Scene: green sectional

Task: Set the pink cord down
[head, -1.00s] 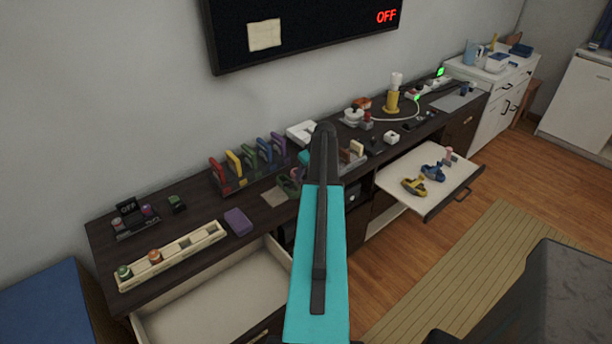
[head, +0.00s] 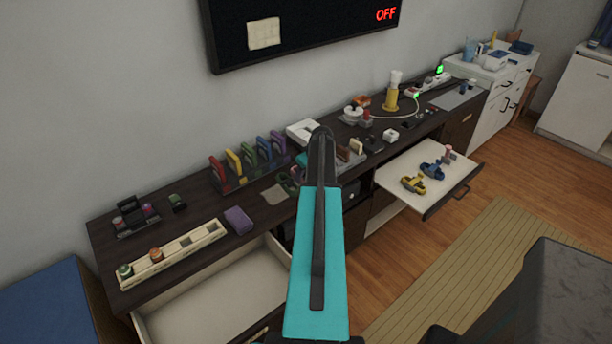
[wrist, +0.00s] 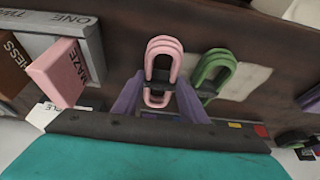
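The pink cord (wrist: 164,57) is a bundled loop with a dark band around its middle, seen in the wrist view. My gripper (wrist: 162,83) has two purple fingers, one on each side of the band, and appears shut on the cord. A green cord (wrist: 214,72) of the same kind is just right of it, by a pale mat (wrist: 245,82). I cannot tell whether the pink cord touches the surface.
In the wrist view, a pink block (wrist: 57,73) marked MAZE stands left by a grey holder (wrist: 88,40). In the head view, the dark counter (head: 200,207) holds a rack of coloured pieces (head: 247,165) and a purple block (head: 238,220). An open drawer (head: 215,290) is below.

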